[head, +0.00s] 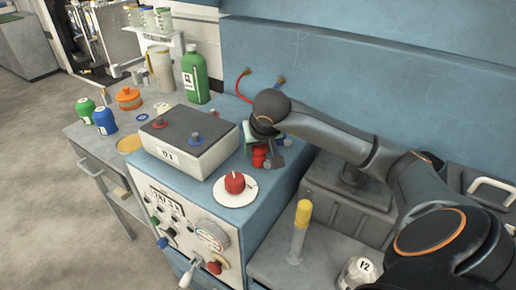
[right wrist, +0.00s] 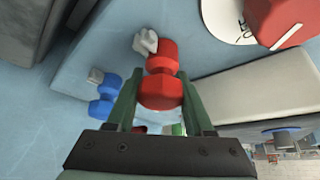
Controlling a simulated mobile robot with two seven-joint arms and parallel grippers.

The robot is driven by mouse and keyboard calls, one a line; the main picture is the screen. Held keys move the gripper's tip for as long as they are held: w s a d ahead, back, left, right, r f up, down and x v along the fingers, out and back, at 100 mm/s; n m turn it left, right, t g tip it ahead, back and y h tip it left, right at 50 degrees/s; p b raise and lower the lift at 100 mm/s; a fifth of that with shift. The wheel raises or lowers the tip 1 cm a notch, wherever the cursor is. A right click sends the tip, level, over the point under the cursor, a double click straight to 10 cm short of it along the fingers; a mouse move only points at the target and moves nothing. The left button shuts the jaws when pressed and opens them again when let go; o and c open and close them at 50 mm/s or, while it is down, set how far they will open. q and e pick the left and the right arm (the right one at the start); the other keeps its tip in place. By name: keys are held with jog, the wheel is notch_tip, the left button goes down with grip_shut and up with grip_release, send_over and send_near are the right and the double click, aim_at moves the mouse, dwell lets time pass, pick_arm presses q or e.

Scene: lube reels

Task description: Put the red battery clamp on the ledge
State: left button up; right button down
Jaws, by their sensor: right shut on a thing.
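The red battery clamp (right wrist: 161,60) sits between the two green fingers of my right gripper (right wrist: 158,88), which is shut on it. In the head view the red clamp (head: 260,158) shows below my right gripper (head: 253,140), at the blue ledge (head: 266,192) behind the battery. I cannot tell whether the clamp touches the ledge. The blue clamp (right wrist: 107,94) lies close beside it on the blue surface; in the head view it (head: 281,139) is partly hidden by my arm. My left gripper is not in view.
The white battery (head: 190,155) with red and blue terminals stands left of the gripper. A red knob on a white dial (head: 235,184) is in front. A green bottle (head: 195,75) stands behind. A yellow-topped tube (head: 301,222) and a grey case (head: 345,192) are at right.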

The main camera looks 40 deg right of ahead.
jog(key=shift+f, duration=0.2)
jog(key=shift+c, duration=1.4)
grip_release()
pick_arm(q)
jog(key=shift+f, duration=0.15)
pick_arm(e)
jog(key=shift+a+r, duration=0.1)
jog(key=shift+r, duration=0.4)
pick_arm(q)
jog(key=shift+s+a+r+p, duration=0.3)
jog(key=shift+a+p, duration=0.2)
jog(key=shift+p, duration=0.2)
pick_arm(e)
jog(key=v, duration=1.1)
jog(key=shift+s+r, duration=0.2)
jog(key=shift+s, duration=0.05)
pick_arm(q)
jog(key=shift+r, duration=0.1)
pick_arm(e)
jog(key=shift+a+f, duration=0.1)
